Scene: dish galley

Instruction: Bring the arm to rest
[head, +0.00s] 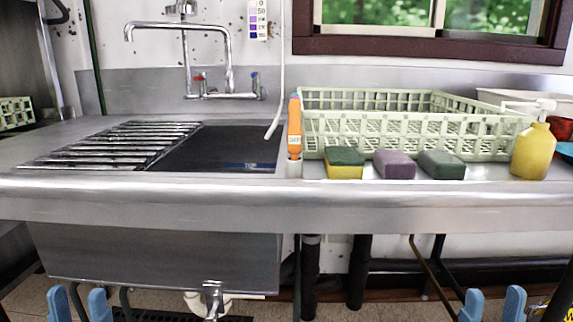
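My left gripper (79,304) is at the bottom left of the head view, below the counter's front edge. Its two blue fingers stand apart with nothing between them. My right gripper (493,304) is at the bottom right, also below the counter edge. Its two blue fingers are apart and empty. Both grippers point upward in the picture and only their finger ends show; the arms behind them are out of view. Neither gripper touches anything that I can see.
The steel counter (400,215) holds a sink (225,145), a pale green dish rack (410,135), an orange bottle (295,128), a yellow-green sponge (345,163), a purple sponge (395,164), a green sponge (442,164) and a yellow pump bottle (533,152). A faucet (228,70) rises behind the sink.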

